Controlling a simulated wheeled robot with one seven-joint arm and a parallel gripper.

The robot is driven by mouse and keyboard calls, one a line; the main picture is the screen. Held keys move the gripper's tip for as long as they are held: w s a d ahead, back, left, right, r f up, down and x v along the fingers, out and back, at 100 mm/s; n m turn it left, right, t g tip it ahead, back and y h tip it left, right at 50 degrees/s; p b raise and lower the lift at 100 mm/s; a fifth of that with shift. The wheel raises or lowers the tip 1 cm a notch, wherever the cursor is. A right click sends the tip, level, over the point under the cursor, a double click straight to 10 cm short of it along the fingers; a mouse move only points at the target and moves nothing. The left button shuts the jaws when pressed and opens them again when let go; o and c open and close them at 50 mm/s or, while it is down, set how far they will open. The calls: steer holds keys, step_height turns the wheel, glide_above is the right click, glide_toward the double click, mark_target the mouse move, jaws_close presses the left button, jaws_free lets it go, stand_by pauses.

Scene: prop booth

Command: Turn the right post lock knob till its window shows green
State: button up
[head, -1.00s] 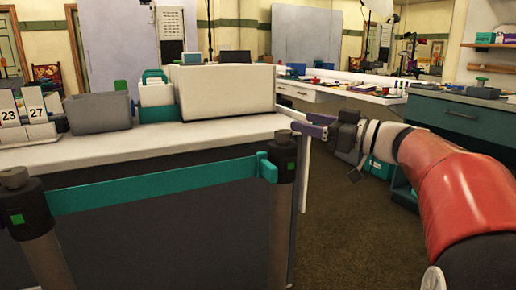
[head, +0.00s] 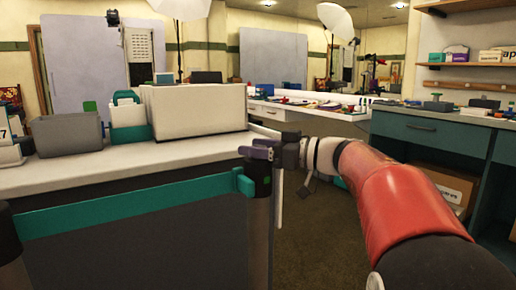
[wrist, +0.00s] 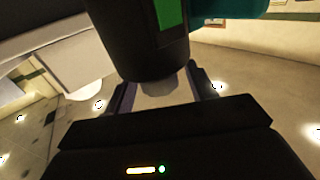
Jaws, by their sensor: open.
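The right post (head: 259,225) is a dark upright post with a teal bar (head: 130,204) joined near its top. A green window shows on the side of its dark head, small in the head view and large in the wrist view (wrist: 172,16). My gripper (head: 257,149) is open at the top of this post. In the wrist view the grey knob (wrist: 163,83) lies between the two fingers of my gripper (wrist: 165,92), with a gap on each side. In the head view the fingers mostly hide the knob.
A white-topped counter (head: 130,160) stands behind the bar, holding a grey bin (head: 68,132), a teal-and-white caddy (head: 127,118) and a white box (head: 195,110). A teal cabinet (head: 430,135) stands at right. Open floor lies between them.

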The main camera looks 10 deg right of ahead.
steer(key=shift+c, duration=0.4)
steer(key=c, duration=0.9)
steer(key=p, duration=0.2)
steer(key=shift+r+n+g+y+p, duration=0.3)
steer(key=shift+p, duration=0.1)
steer(key=shift+n+g+p, duration=0.3)
steer(key=shift+g+p, duration=0.1)
steer(key=shift+p, duration=0.6)
steer(key=shift+f+g+y+p, duration=0.25)
steer(key=shift+g+y+p, duration=0.05)
steer(key=shift+y, duration=0.1)
steer(key=shift+f, duration=0.1)
steer(key=o, duration=1)
steer(key=shift+d, duration=0.1)
